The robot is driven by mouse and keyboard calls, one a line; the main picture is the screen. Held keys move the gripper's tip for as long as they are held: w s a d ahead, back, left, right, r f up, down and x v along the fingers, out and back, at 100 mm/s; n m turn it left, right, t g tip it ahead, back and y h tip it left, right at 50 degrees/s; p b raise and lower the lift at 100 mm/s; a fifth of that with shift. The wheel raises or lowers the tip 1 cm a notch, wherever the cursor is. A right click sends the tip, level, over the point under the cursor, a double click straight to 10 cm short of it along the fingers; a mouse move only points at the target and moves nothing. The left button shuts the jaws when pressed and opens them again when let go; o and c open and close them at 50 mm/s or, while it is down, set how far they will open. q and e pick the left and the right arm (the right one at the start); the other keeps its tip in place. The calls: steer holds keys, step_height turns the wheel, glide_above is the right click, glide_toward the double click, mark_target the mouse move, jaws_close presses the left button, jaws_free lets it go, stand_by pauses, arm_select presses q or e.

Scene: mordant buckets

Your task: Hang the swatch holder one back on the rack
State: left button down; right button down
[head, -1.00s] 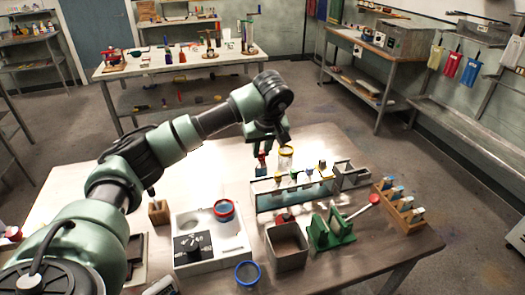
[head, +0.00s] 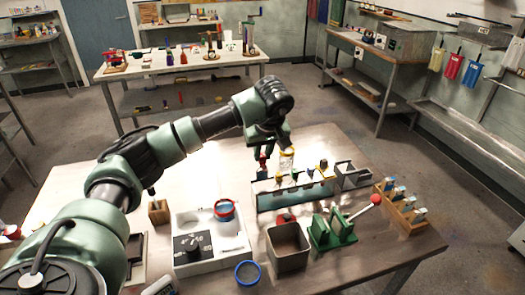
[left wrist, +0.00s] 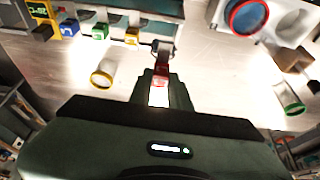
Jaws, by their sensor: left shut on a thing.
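My left gripper (head: 262,150) is shut on a small holder with a red part (head: 263,158), which I take for swatch holder one. In the left wrist view the red holder (left wrist: 160,76) is between the fingers, with a grey rounded end pointing away. The pale, blue-edged rack (head: 268,202) stands on the table just in front of the gripper in the head view. Several holders with coloured tops sit along it. The held holder is behind the rack's left part and looks apart from it. Its lower end is partly hidden. My right gripper is out of view.
A grey bin (head: 288,247), a green stand (head: 333,230) and a wooden block rack (head: 408,213) crowd the front and right. The table left of the gripper is clearer.

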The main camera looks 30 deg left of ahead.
mark_target(262, 176)
arm_select(q)
steer(key=shift+f+b, duration=0.75)
steer(key=shift+f, duration=0.65)
steer(key=shift+f+b, duration=0.7)
steer(key=shift+f, duration=0.4)
steer(key=shift+f+b, duration=1)
steer(key=shift+f, duration=0.65)
steer(key=c, duration=1.2)
jaws_free()
steer(key=shift+c, duration=0.2)
